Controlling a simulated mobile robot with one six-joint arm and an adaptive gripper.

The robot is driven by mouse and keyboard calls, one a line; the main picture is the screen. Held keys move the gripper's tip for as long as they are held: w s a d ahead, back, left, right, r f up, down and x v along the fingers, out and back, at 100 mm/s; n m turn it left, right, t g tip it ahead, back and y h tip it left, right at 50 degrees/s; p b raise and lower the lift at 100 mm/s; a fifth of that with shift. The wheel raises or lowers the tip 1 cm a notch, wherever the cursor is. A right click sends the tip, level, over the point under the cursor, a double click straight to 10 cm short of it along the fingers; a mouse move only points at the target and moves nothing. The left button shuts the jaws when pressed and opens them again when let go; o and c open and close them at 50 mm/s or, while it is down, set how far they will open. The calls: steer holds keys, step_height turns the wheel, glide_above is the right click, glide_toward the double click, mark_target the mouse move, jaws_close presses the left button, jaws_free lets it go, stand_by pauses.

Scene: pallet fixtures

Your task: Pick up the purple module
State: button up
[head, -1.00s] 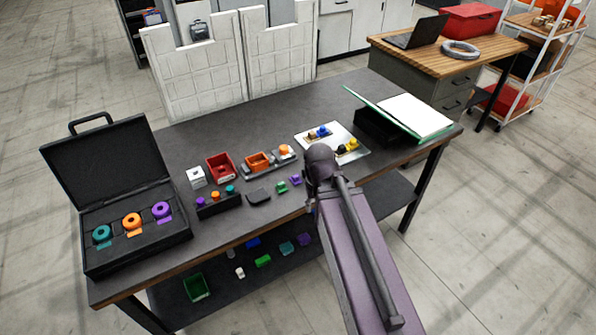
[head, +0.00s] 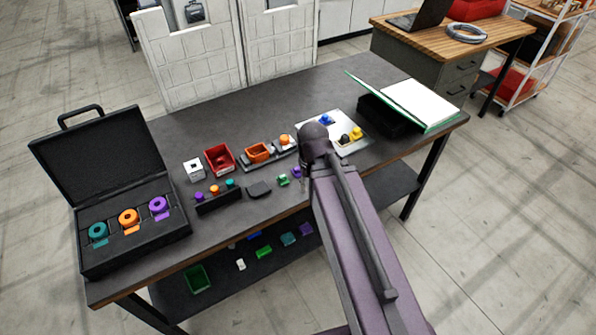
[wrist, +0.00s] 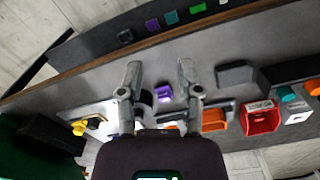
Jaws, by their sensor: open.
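In the wrist view the purple module (wrist: 164,93) shows between the two fingers of my gripper (wrist: 160,72), a little behind the fingertips in the picture. My gripper is open and empty, with the fingers well apart. The gap in height between it and the module is hard to tell. In the head view my arm mostly hides the gripper.
Left of the modules are a dark flat piece (head: 258,190), a black holder with coloured knobs (head: 217,203), a red bin (head: 219,158) and an open black case (head: 90,262). A pale plate (head: 352,147) lies right of my arm. More coloured pieces lie on the lower shelf (head: 222,285).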

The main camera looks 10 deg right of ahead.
steer(key=w+r+n+p, duration=0.1)
steer(key=w+r+p, duration=0.1)
steer(key=w, duration=0.6)
steer(key=w+r+n+p, duration=0.1)
steer(key=w+n, duration=0.1)
steer(key=w, duration=0.5)
steer(key=shift+w+r+n+p, duration=0.3)
steer(key=shift+w+r+p, duration=0.1)
steer(key=shift+f, duration=0.15)
steer(key=b, duration=0.9)
glide_above(297, 168)
steer(key=f, duration=0.8)
steer(key=shift+s+d+f, duration=0.15)
steer(key=shift+d+f, duration=0.05)
steer(key=shift+f, duration=0.1)
steer(key=shift+a+f+b, duration=0.15)
steer(key=shift+f+b, duration=2.25)
steer(key=shift+f, duration=0.1)
jaws_close()
